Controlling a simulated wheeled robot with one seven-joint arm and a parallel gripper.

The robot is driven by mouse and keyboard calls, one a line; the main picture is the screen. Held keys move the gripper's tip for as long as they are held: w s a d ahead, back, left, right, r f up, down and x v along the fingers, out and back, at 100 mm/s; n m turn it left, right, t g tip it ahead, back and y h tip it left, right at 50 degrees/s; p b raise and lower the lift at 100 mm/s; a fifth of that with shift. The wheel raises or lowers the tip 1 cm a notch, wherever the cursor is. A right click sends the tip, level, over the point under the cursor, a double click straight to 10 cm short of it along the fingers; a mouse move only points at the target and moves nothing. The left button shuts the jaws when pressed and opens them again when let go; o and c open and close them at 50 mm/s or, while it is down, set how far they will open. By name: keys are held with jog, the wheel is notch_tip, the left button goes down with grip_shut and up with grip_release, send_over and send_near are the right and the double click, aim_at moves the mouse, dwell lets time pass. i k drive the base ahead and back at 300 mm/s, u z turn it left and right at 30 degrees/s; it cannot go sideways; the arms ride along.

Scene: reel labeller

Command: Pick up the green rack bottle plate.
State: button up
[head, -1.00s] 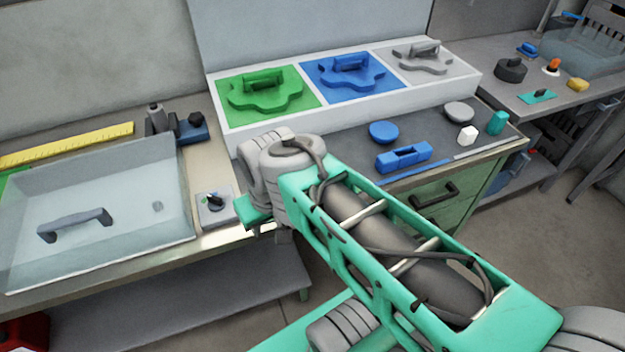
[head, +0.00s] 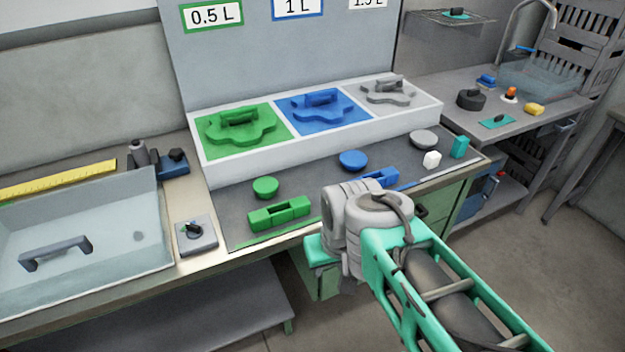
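The green rack bottle plate (head: 238,126) is a flat, wavy-edged green plate with a raised handle on top. It lies in the left, green-floored bay of the white rack (head: 216,174), under the 0.5 L sign (head: 211,15). Nothing covers it. My arm reaches in from the lower right, with its grey wrist joint in front of the bench edge, below and right of the plate and well apart from it. My gripper's fingers do not show in the head view.
A blue plate (head: 321,114) and a grey plate (head: 388,93) fill the other bays. A green dome (head: 265,187) and green block (head: 280,214) stand before the rack. A blue block is partly behind my arm.

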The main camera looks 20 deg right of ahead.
aim_at(266, 186)
jog(key=u, duration=0.05)
jog(key=i, duration=1.05)
jog(key=u, duration=0.2)
jog(key=k, duration=0.5)
jog(key=u, duration=2.6)
jog(key=k, duration=1)
jog(key=u, duration=0.25)
jog(key=i, duration=0.3)
jog(key=z, duration=0.1)
